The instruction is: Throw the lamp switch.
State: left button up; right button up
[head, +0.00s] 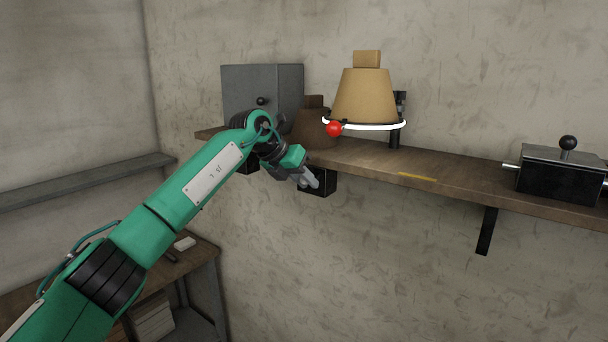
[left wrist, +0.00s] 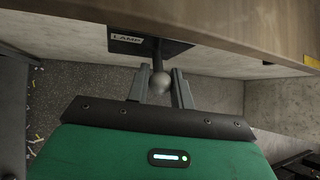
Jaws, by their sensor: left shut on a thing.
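The lamp switch is a black box (head: 323,184) on the front edge of the shelf. In the left wrist view its plate (left wrist: 150,46) carries a label reading LAMP, and a short dark lever with a grey ball knob (left wrist: 160,82) sticks out of it. My left gripper (head: 311,182) is at the box, its fingers (left wrist: 160,90) on either side of the knob and shut on it. In the head view the fingers hide the knob. The lamp (head: 364,97) has a tan conical shade with a bright white rim. My right gripper is not in view.
The wooden shelf (head: 460,182) runs along the wall. A grey metal box (head: 245,90) and a brown shade-like object (head: 312,132) stand behind my arm. A black box with a ball-topped lever (head: 560,182) is at right.

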pick_arm(q)
jog(key=shift+r, duration=0.2)
dwell(0.3)
jog(key=o, duration=0.9)
jog(key=shift+w+f, duration=0.1)
jog(key=shift+a+r+b, duration=0.2)
jog(key=shift+a+b, duration=0.05)
jog(key=shift+b, duration=0.1)
jog(key=b+v, duration=0.6)
jog(key=v, duration=0.7)
jog(key=shift+r, duration=0.15)
